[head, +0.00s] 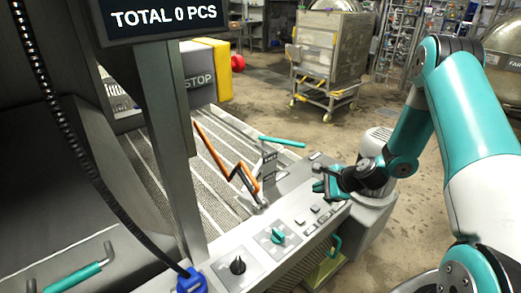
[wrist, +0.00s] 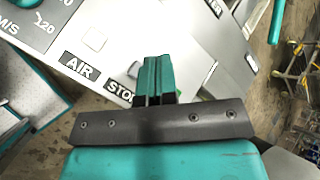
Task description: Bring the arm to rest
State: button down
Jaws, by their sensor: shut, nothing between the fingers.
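My gripper (head: 319,186) is at the end of my teal and white arm, which reaches in from the right in the head view. It hangs over the right part of a grey control panel (head: 262,262), close to its small buttons. In the wrist view its teal fingers (wrist: 154,78) are together with nothing between them. Below them the panel shows labels reading AIR and STOP. The head view does not clearly show whether the fingertips touch the panel.
The panel carries a black knob (head: 238,266) and a teal knob (head: 278,236). An orange lever (head: 240,168) and a teal-handled lever (head: 283,142) stand behind. A grey post with a sign (head: 165,20) rises at left. A wheeled cart (head: 329,60) stands farther back on open floor.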

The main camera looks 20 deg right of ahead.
jog(key=shift+r, duration=0.1)
jog(key=s+a+r+n+g+y, duration=0.15)
jog(key=s+a+r+n, duration=0.25)
jog(key=a+r+n, duration=0.4)
jog(key=s+a+r+n+g, duration=0.35)
jog(key=a+r+n, duration=0.35)
jog(key=a+r, duration=0.35)
jog(key=s+a+r+n+g, duration=0.1)
jog(key=s+r+n, duration=0.2)
jog(key=s, duration=0.3)
jog(key=s+a+r+n+g+h, duration=0.1)
jog(key=s+a+r+n, duration=0.1)
jog(key=s+n, duration=0.3)
jog(key=s+a+r+n+h, duration=0.1)
jog(key=s+r+n, duration=0.3)
jog(key=s, duration=0.5)
jog(key=shift+a+r+n+g, duration=0.25)
jog(key=shift+a+n+g, duration=0.15)
jog(key=shift+a, duration=0.1)
